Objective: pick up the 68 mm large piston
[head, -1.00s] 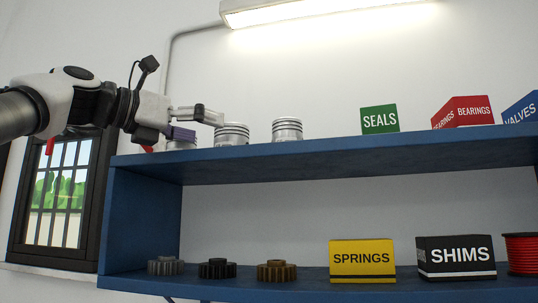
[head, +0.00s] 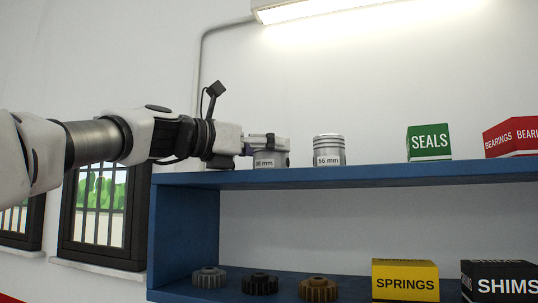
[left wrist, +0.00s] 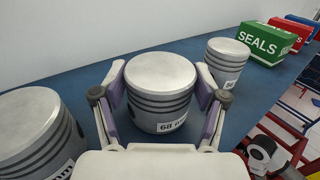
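The 68 mm large piston (head: 266,160) is a silver ringed cylinder with a white label, upright on the blue upper shelf; its label is partly covered in the left wrist view (left wrist: 160,88). My left gripper (head: 270,143) is around it, with one purple-padded finger on each side in the left wrist view (left wrist: 161,88). The fingers look spread, with the pads close to the piston's sides; whether they touch it is hard to tell. My right gripper is not in view.
A 56 mm piston (head: 328,151) stands to the right. Another large piston (left wrist: 30,125) stands close on the left in the wrist view. A green SEALS box (head: 428,142) and red BEARINGS box (head: 512,138) are farther right. The upper shelf (head: 380,176) is clear between the 56 mm piston and SEALS.

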